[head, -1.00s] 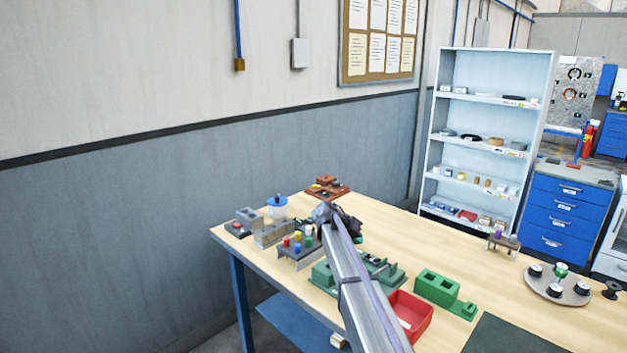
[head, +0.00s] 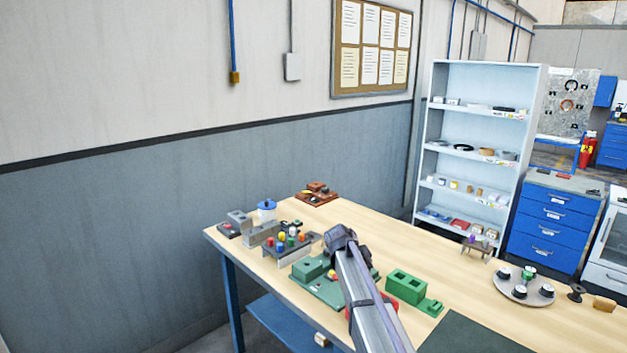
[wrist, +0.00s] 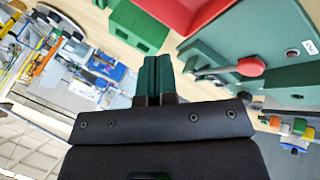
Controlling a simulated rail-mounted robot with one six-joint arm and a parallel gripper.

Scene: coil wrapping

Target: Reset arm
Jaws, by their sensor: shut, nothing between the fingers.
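My arm reaches up over the wooden workbench (head: 463,275) in the head view, and its end hides the gripper there. In the wrist view, my gripper (wrist: 155,62) is shut, its two dark green fingers side by side with nothing between them. It is clear of the objects around it. The green coil fixture (head: 308,269) stands partly behind my arm; the wrist view shows its plate with a red-knobbed lever (wrist: 245,67).
A green block (head: 406,285) and a red tray (wrist: 205,12) lie close to my arm. A rack with coloured pieces (head: 290,247) stands left. A round plate with black spools (head: 522,289) is at right. The bench's far middle is clear.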

